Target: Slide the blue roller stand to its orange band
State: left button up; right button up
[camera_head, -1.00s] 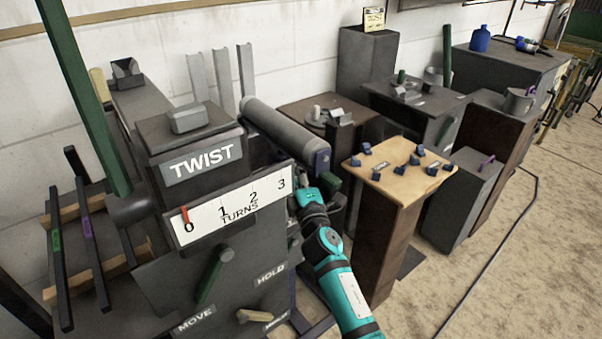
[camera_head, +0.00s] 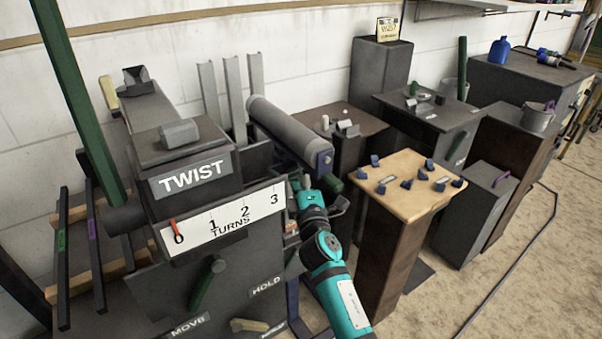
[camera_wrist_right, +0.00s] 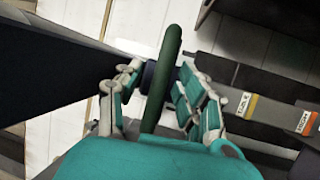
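The grey roller (camera_head: 288,130) has a blue end bracket (camera_head: 324,160), the only blue part of a roller stand I can make out. My right gripper (camera_head: 306,186) is just below that end. In the right wrist view, the gripper (camera_wrist_right: 162,85) has its fingers spread on both sides of a green handle (camera_wrist_right: 168,60), with a dark blue hub (camera_wrist_right: 149,76) behind it. The fingers do not look closed on the handle; contact is unclear. A dark rail to the right carries a yellow-orange band (camera_wrist_right: 247,104) and a redder orange band (camera_wrist_right: 304,122). My left gripper is out of view.
The TWIST machine (camera_head: 200,165) with its turns scale (camera_head: 225,218) stands left of my right arm. A wooden-topped stand (camera_head: 405,200) with small blue pieces is close on the right. Grey boxes (camera_head: 470,215) stand beyond it. Open floor (camera_head: 540,280) lies at the right.

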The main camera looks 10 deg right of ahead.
jog(key=s+f, duration=0.2)
jog(key=s, duration=1)
jog(key=shift+a, duration=0.3)
jog(key=shift+w+f, duration=0.1)
